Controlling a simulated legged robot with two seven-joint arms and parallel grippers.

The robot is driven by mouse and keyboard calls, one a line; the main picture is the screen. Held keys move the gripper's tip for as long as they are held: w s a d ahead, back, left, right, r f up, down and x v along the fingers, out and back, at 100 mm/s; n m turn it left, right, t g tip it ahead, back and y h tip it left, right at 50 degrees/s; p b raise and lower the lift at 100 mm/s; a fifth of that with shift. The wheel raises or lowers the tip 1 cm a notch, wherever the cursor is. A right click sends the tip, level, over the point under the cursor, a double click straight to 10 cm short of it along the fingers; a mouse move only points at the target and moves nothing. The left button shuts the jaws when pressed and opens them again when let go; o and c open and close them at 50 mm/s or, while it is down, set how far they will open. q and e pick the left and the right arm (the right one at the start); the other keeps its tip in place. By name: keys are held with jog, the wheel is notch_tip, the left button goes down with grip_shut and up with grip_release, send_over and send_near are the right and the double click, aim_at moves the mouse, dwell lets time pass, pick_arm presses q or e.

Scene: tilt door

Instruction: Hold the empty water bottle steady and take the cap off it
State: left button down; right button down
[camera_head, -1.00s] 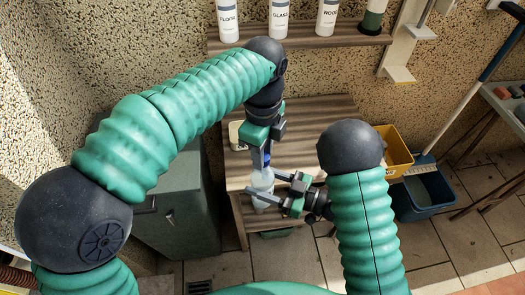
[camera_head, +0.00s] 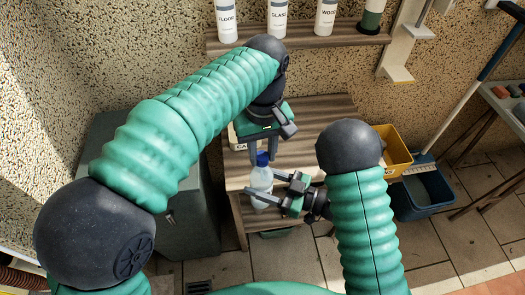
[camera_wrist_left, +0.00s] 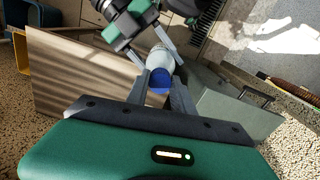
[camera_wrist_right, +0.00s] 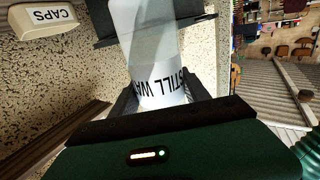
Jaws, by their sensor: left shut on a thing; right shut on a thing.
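The clear water bottle (camera_head: 261,178) stands upright near the front edge of the wooden table, with its blue cap (camera_head: 263,159) at the top. My right gripper (camera_head: 262,184) is shut on the bottle's body from the right side. The right wrist view shows the bottle (camera_wrist_right: 155,60) and its black lettering between the fingers. My left gripper (camera_head: 263,153) points down from above, shut on the cap. The left wrist view shows the cap (camera_wrist_left: 160,78) between the fingers, in line with the bottle (camera_wrist_left: 161,56). I cannot tell whether the cap is apart from the neck.
A box marked CAPS (camera_wrist_right: 45,18) stands behind the bottle, partly hidden by my left gripper in the head view. A shelf (camera_head: 300,40) with several bottles runs along the wall. A yellow bin (camera_head: 398,150) and a blue bin (camera_head: 425,195) stand at the right.

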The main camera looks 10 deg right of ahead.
pick_arm(q)
jog(key=shift+w, duration=0.15)
jog(key=c, duration=1.1)
grip_release()
